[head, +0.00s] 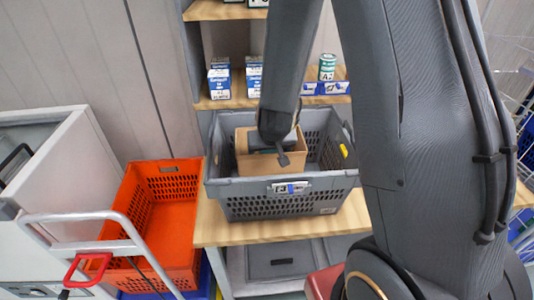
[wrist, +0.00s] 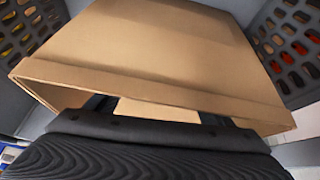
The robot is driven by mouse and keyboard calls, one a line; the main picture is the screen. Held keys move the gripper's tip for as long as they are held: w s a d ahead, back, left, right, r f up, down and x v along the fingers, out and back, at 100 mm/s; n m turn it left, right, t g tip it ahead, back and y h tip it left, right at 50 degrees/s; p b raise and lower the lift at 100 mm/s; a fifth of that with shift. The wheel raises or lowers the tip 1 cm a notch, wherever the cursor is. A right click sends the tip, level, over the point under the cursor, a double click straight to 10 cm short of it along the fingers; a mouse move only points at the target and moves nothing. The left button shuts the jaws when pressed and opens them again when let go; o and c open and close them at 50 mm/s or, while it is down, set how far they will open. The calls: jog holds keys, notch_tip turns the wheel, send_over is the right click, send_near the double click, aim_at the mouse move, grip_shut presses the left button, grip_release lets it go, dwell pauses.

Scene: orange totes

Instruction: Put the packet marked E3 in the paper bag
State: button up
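A brown paper bag (head: 246,162) stands inside the grey crate, its mouth facing up toward my arm. In the wrist view the bag (wrist: 150,55) fills the middle, with its folded rim crossing the picture. My gripper (head: 281,150) is down at the bag's mouth. In the wrist view the dark fingers of my gripper (wrist: 158,112) are mostly hidden behind my wrist housing. A light brown patch shows between them; I cannot tell whether it is the bag or something held. No packet marked E3 can be made out.
The grey crate (head: 218,188) stands on a wooden bench (head: 212,232) and its walls surround the bag. An orange tote (head: 180,232) is to the left, behind a trolley handle (head: 85,218). Shelves behind hold blue and white cartons (head: 219,80) and a green tin (head: 327,67).

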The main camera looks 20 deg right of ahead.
jog(key=shift+r, duration=0.2)
jog(key=s+a+r+g+y+p, duration=0.1)
jog(key=s+a+r+p, duration=0.15)
jog(key=s+r, duration=0.35)
jog(key=s+a+r+y+p, duration=0.1)
jog(key=s+r+p, duration=0.25)
jog(key=r, duration=0.45)
jog(key=s+d+g, duration=0.1)
jog(key=s, duration=0.2)
jog(key=s+d+r+n, duration=0.1)
jog(key=s, duration=0.1)
jog(key=s+d+g+b, duration=0.1)
jog(key=s, duration=0.2)
jog(key=shift+s+r+g+h, duration=0.25)
jog(key=shift+s+g+h, duration=0.05)
jog(key=shift+s, duration=0.05)
jog(key=shift+s+a+r, duration=0.1)
jog(key=shift+s, duration=0.35)
